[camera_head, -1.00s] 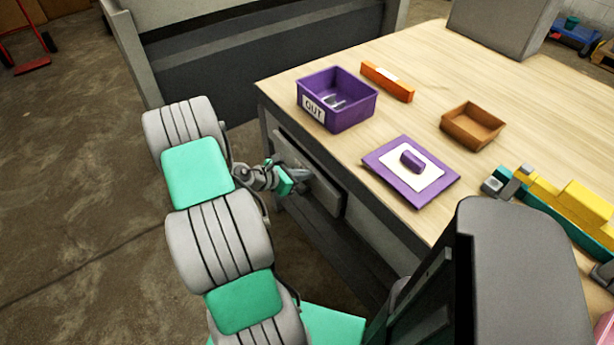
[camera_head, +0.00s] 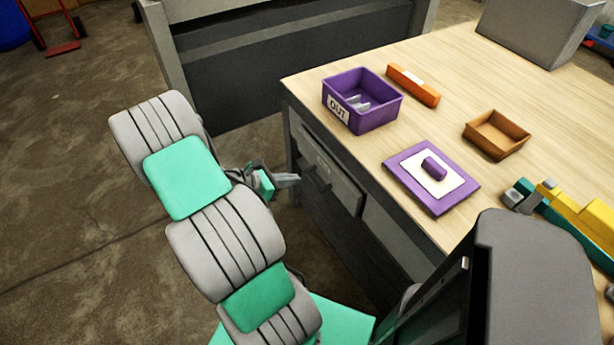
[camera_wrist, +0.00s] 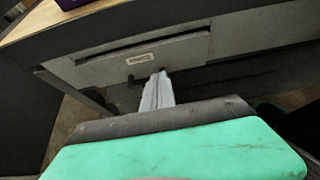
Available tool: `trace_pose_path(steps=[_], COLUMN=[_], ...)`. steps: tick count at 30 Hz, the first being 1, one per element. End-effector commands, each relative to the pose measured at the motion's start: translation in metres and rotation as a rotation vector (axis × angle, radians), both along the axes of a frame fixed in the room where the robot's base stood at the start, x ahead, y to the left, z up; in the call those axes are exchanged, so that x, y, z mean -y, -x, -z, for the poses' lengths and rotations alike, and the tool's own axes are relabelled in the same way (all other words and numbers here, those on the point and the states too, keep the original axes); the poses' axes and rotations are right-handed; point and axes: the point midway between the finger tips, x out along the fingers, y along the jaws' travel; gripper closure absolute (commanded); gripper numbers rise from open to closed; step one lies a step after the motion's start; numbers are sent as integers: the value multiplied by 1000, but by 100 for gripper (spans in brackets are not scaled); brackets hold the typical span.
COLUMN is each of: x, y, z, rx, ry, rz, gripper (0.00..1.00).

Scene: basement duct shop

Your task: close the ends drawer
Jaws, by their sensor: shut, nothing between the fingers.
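The drawer (camera_head: 345,186) is a grey front under the bench top, with a dark handle. In the wrist view the same drawer front (camera_wrist: 165,56) carries a small pale label (camera_wrist: 139,59). My gripper (camera_head: 293,180) is shut and empty, just in front of the drawer. In the wrist view its fingers (camera_wrist: 159,85) point at the lower part of the drawer front, near the handle; contact is unclear.
On the wooden bench (camera_head: 430,100) are a purple OUT bin (camera_head: 365,118), an orange bar (camera_head: 413,86), a brown tray (camera_head: 496,134) and a purple plate (camera_head: 435,195) with a purple block (camera_head: 434,168). The floor (camera_head: 80,200) at left is open.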

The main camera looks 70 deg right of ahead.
Motion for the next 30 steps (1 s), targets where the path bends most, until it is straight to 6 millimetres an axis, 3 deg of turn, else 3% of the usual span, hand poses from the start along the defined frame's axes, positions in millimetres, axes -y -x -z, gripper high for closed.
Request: trace_pose_path(steps=[3,8,10,13,15,20,30], x=[-6,17,22,8,7,18,61], y=[-1,28,30,7,5,14,47], z=[-8,-62,-68,-34,-30,-18,33], rx=[0,104,169,168,141,134,134], ry=[1,47,18,-142,-180,-182,-182], rz=[9,123,137,40,9,7,9], gripper=[100,100,100,100,100,100,100])
